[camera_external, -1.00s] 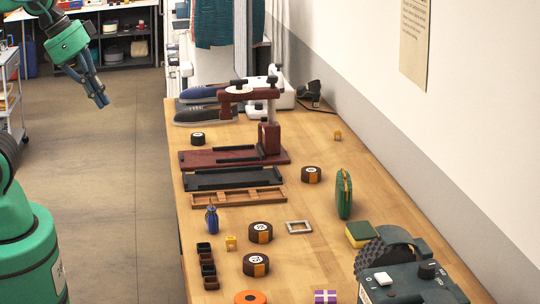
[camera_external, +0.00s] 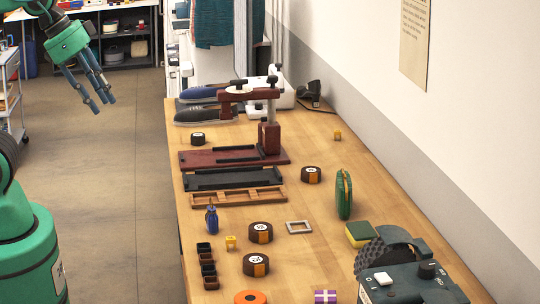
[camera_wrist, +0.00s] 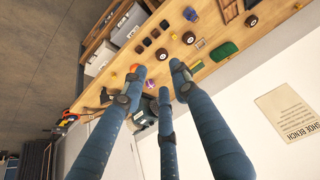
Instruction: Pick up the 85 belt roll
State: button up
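Several dark brown belt rolls with white number labels and orange bands lie on the wooden bench. In the external view one is at the near middle (camera_external: 256,265), one just behind it (camera_external: 260,233), one further right (camera_external: 311,175) and one at the back left (camera_external: 198,139). The numbers are too small to read surely, so I cannot tell which is 85. Rolls also show in the wrist view (camera_wrist: 188,38). My gripper (camera_external: 104,105) hangs over the floor left of the bench, its three fingers spread, empty and apart from every roll. It also shows in the wrist view (camera_wrist: 160,80).
A dark red press (camera_external: 269,138) with trays stands mid-bench. A blue bottle (camera_external: 211,220), black cups (camera_external: 207,265), an orange roll (camera_external: 250,297), a metal frame (camera_external: 298,227), a green case (camera_external: 344,195) and a grinder (camera_external: 410,285) surround the rolls. A wall bounds the right.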

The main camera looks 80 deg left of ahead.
jog(key=o, duration=0.8)
jog(key=shift+o, duration=0.2)
jog(key=shift+w, duration=0.15)
jog(key=w+a+f+n+g+p, duration=0.1)
jog(key=w+a+f+g, duration=0.15)
jog(key=w, duration=0.95)
jog(key=w+a+f+n+g, duration=0.1)
jog(key=w+f, duration=0.2)
jog(key=w, duration=0.8)
jog(key=w+a+f+g, duration=0.1)
jog(key=w+a+f, duration=0.1)
jog(key=w+f, duration=0.5)
jog(key=w+a+f+n+g, duration=0.1)
jog(key=w+a+f, duration=0.1)
jog(key=w+f, duration=0.6)
notch_tip(320, 180, down, 6)
jog(key=shift+a+f+p, duration=0.15)
jog(key=shift+a+p, duration=0.1)
jog(key=shift+p, duration=0.1)
